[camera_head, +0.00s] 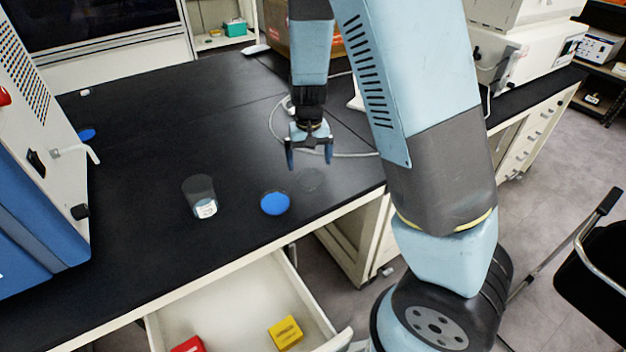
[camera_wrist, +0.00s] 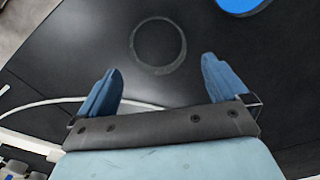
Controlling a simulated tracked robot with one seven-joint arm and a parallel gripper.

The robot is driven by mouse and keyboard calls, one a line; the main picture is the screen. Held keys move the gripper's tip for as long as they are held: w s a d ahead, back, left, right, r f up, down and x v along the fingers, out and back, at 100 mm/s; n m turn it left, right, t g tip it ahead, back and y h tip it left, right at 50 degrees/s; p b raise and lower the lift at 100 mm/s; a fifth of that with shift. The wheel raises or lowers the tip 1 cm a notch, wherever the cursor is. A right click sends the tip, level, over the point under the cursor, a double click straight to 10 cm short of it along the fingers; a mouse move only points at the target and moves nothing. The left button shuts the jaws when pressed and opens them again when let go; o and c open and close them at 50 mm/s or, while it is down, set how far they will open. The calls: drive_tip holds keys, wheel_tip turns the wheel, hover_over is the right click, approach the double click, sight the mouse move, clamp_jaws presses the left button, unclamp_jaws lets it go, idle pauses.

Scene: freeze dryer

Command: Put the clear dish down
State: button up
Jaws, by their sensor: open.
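The clear dish (camera_head: 309,179) is a faint round outline lying on the black bench top, near its front right edge. In the wrist view the clear dish (camera_wrist: 158,45) shows as a thin ring just beyond my fingertips. My gripper (camera_head: 310,158) is open and empty, pointing down above the bench, a little behind the dish. In the wrist view my gripper's two blue fingers (camera_wrist: 160,72) are spread wide, with nothing between them. The dish appears apart from both fingers.
A blue disc (camera_head: 275,203) lies left of the dish. A clear beaker with a white label (camera_head: 202,197) stands further left. A pale cable (camera_head: 350,154) runs behind my gripper. An open drawer (camera_head: 240,305) below holds a yellow box (camera_head: 286,333) and a red box (camera_head: 188,345). The bench's left middle is clear.

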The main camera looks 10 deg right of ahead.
sight(311, 180)
drive_tip(key=shift+s+d+f, duration=0.1)
drive_tip(key=shift+s+f, duration=0.05)
drive_tip(key=shift+f, duration=1.15)
drive_tip(key=shift+s+f, duration=0.1)
drive_tip(key=shift+f, duration=1.15)
drive_tip(key=c, duration=1)
drive_tip(key=shift+o, duration=0.2)
drive_tip(key=shift+r, duration=0.1)
